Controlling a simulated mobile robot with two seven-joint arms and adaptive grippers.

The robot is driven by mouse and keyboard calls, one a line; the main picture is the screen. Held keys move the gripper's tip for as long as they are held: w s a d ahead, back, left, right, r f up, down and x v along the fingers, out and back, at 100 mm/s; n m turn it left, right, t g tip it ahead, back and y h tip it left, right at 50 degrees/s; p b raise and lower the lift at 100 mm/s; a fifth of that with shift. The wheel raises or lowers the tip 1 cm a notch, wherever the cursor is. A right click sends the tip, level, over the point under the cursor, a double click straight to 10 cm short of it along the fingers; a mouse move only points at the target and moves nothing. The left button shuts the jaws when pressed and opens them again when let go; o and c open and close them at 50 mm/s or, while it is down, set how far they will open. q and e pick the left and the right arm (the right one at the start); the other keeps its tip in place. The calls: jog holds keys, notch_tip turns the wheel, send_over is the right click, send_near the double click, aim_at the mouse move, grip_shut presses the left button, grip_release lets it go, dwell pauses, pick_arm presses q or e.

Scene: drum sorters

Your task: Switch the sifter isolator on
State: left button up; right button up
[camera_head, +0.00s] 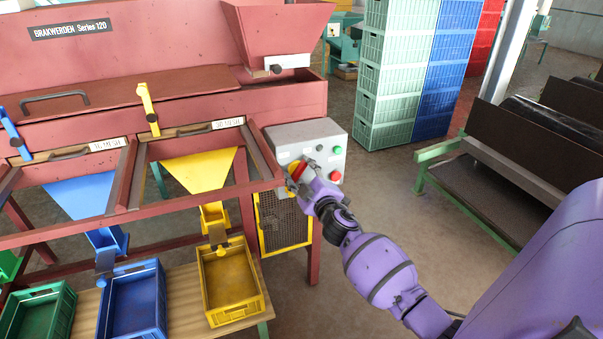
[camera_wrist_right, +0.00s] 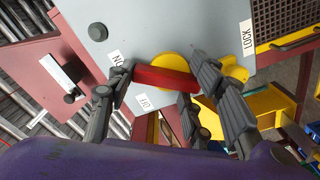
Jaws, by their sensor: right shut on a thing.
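The isolator is a red handle (camera_wrist_right: 163,79) on a yellow disc (camera_wrist_right: 236,72), fixed to a grey control box (camera_head: 296,137). In the head view only a little of the red handle (camera_head: 299,172) shows behind my fingers. My right gripper (camera_wrist_right: 160,84) is shut on the handle, with fingers on both sides. In the wrist view the handle's free end points left, between an ON label (camera_wrist_right: 116,58) and a partly hidden label (camera_wrist_right: 145,101). A LOCK label (camera_wrist_right: 247,38) is at the right. My left gripper is not in view.
The box also carries a green button (camera_head: 337,150) and a red button (camera_head: 336,176). A yellow mesh guard (camera_head: 283,223) is below it. Green crates (camera_head: 384,88) stand behind, and a green-framed conveyor (camera_head: 470,185) is at the right. The floor between is clear.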

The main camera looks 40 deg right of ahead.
jog(key=shift+d+r+m, duration=0.3)
jog(key=shift+r+m, duration=0.1)
jog(key=shift+m, duration=0.5)
jog(key=o, duration=0.9)
jog(key=shift+o, duration=0.6)
jog(key=shift+d+f, duration=0.1)
jog(key=shift+f, duration=0.05)
jog(key=shift+f, duration=0.1)
